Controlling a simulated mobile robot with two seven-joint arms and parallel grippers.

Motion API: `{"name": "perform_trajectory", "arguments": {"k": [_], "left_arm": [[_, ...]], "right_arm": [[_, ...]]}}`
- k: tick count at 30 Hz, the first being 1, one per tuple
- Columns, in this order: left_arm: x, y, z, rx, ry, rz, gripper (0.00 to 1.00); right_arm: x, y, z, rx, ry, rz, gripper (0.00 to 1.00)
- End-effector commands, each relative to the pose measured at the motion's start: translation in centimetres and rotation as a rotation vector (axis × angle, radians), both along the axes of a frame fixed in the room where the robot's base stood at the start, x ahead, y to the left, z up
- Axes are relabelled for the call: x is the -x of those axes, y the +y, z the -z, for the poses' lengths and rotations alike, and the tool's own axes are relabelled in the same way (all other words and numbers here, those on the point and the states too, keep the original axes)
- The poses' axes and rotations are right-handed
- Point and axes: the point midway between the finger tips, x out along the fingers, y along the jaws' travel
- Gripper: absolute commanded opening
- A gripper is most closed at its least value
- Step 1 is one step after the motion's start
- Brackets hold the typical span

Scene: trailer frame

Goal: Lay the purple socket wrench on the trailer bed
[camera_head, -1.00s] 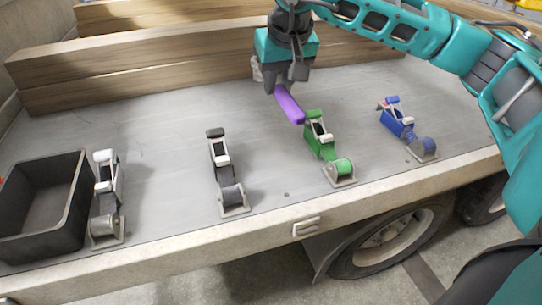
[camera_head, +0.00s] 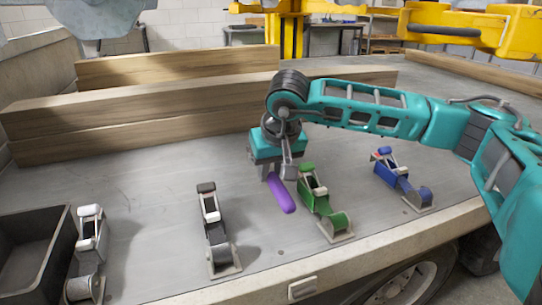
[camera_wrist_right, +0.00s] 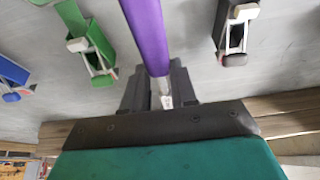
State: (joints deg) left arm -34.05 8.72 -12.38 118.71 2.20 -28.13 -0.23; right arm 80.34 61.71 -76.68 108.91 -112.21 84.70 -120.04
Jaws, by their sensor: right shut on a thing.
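The purple socket wrench (camera_head: 282,194) is in my right gripper (camera_head: 270,174), which is shut on its metal end. In the head view the wrench points toward the front edge, between the black ratchet and the green ratchet, low over the grey trailer bed (camera_head: 150,195). I cannot tell whether it touches the bed. In the right wrist view the purple handle (camera_wrist_right: 147,35) runs up from between the fingers (camera_wrist_right: 160,92). My left gripper is not in view.
A black ratchet (camera_head: 214,228), a green ratchet (camera_head: 322,203), a blue ratchet (camera_head: 403,181) and a white-handled ratchet (camera_head: 88,250) line the front edge. A black bin (camera_head: 62,255) stands at left. Wooden beams (camera_head: 150,117) lie behind. Bare bed lies between the ratchets and beams.

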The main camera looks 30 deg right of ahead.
Motion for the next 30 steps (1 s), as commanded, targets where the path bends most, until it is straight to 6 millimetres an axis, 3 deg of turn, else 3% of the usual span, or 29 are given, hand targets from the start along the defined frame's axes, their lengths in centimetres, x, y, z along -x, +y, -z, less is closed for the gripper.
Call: {"name": "perform_trajectory", "arguments": {"k": [1, 6, 12, 18, 26, 27, 30], "left_arm": [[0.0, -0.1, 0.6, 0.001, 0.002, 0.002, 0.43], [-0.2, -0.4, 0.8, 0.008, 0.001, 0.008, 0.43], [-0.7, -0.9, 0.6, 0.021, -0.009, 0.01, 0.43], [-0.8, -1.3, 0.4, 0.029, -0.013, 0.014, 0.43], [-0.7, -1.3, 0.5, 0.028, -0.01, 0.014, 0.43], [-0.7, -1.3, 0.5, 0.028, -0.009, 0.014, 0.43], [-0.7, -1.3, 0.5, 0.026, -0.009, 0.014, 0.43]], "right_arm": [[0.0, 0.0, 1.7, 0.0, 0.001, -0.001, 0.0], [0.0, 0.0, 6.1, 0.0, 0.0, 0.0, 0.0], [-0.1, 0.0, 9.8, -0.001, -0.002, 0.001, 0.0], [0.0, 0.0, 11.5, -0.001, 0.001, 0.001, 0.0], [0.1, 0.0, 11.9, 0.001, 0.005, 0.001, 0.0], [0.2, 0.0, 12.1, 0.001, 0.009, 0.001, 0.28], [0.2, -0.1, 12.1, 0.001, 0.011, 0.002, 0.38]]}}
